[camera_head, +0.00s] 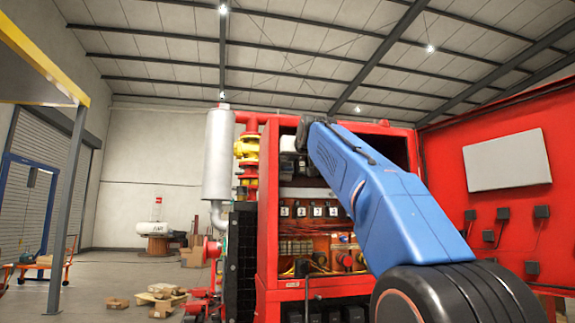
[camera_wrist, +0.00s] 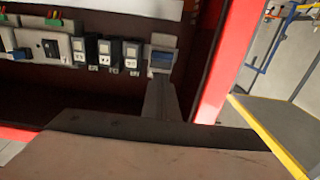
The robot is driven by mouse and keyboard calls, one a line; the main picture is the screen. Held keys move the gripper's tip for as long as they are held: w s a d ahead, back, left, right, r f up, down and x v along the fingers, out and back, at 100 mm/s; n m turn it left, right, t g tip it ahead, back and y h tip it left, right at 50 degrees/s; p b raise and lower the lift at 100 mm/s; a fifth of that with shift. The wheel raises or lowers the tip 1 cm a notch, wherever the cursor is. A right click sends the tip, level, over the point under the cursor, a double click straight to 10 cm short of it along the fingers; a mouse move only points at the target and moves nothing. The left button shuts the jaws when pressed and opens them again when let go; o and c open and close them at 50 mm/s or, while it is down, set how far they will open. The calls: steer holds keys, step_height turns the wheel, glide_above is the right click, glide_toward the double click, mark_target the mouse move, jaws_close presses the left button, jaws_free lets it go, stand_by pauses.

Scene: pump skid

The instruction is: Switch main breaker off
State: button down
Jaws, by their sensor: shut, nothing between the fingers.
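The red electrical cabinet (camera_head: 412,150) stands open. A row of small breaker-like units with pale faces (camera_head: 317,211) runs across its inside. The wrist view shows such units (camera_wrist: 131,57) in a row, and a grey unit with a bluish face (camera_wrist: 161,60) at the row's right end. I cannot tell which one is the main breaker or how its handle stands. My gripper (camera_wrist: 163,92) appears as a narrow grey shape, shut and empty, just below that end unit; contact cannot be told. In the head view my blue arm hides my gripper and part of the cabinet.
A red post (camera_wrist: 216,65) borders the cabinet opening close beside my gripper. A yellow-edged platform (camera_wrist: 268,140) lies beyond it. In the head view, red pipework and a white cylinder (camera_head: 218,155) stand left of the cabinet. Boxes (camera_head: 160,292) lie on the floor farther left.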

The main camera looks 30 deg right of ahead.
steer(key=shift+v, duration=2.2)
steer(key=shift+r, duration=0.1)
steer(key=s+a+f+n+g+y, duration=0.1)
steer(key=s+a+f+g, duration=0.35)
steer(key=f, duration=1.25)
steer(key=s+a+f+n+g+y, duration=0.15)
steer(key=s+a+f, duration=0.35)
steer(key=s+f, duration=0.9)
steer(key=s+a+f+g+y, duration=0.25)
steer(key=a+f, duration=0.25)
steer(key=f, duration=1.6)
steer(key=s+a+f+g, duration=0.1)
steer(key=s+f+g, duration=0.1)
steer(key=s+f, duration=0.5)
steer(key=s+a+f+g, duration=0.2)
steer(key=s+f, duration=0.6)
steer(key=f, duration=0.6)
steer(key=shift+s+n, duration=0.2)
steer(key=shift+n, duration=0.15)
steer(key=shift+f, duration=0.1)
